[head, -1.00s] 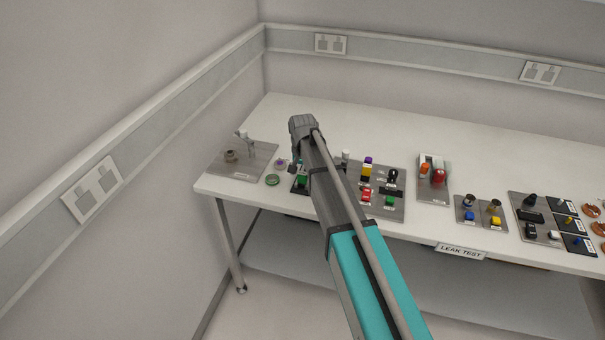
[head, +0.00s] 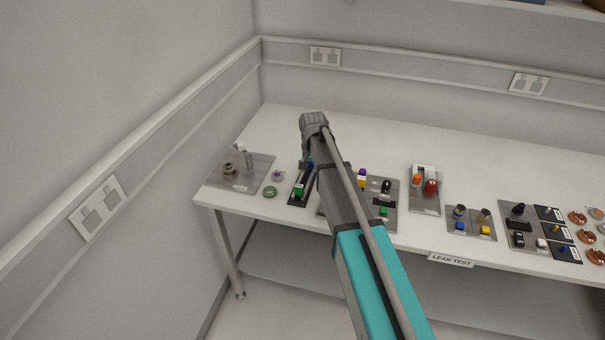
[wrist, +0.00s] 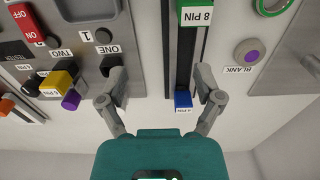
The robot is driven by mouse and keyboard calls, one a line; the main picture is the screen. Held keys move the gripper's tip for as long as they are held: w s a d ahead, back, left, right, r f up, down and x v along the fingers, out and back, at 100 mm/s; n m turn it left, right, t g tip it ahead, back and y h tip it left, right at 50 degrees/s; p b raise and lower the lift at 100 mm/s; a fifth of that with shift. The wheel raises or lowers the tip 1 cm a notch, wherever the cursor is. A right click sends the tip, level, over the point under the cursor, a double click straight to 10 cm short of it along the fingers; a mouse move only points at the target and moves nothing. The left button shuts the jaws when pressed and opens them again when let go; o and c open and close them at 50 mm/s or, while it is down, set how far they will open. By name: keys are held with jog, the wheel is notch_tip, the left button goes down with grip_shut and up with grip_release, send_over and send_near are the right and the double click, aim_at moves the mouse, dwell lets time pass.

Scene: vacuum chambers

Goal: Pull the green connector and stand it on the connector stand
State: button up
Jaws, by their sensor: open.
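A green block labelled 8 PIN (wrist: 195,13) sits on a dark narrow strip (wrist: 181,50) at the top of the wrist view; the green block (head: 298,191) also shows at the strip's near end in the head view. A blue block labelled 4 PIN (wrist: 183,99) is at the strip's other end, beside my right-hand finger. My gripper (wrist: 160,80) is open and empty, its fingers spread above the gap between the strip and a grey panel (wrist: 135,30). Another green part (head: 383,212) is on the grey panel in the head view. I cannot tell which piece is the connector stand.
A yellow and purple plug (wrist: 64,88) and a red switch (wrist: 27,22) are on the panel left in the wrist view. A purple-centred blank (wrist: 249,52) and a green ring (head: 270,192) lie beside the strip. The table's back (head: 400,140) is clear.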

jog(key=w+d, duration=0.3)
jog(key=d, duration=0.6)
jog(key=shift+d, duration=0.4)
jog(key=shift+s, duration=0.1)
dwell(0.4)
jog(key=s+n, duration=0.3)
jog(key=s, duration=2.6)
jog(key=shift+d+n, duration=0.2)
jog(key=shift+n, duration=0.1)
jog(key=shift+d, duration=0.1)
dwell(0.6)
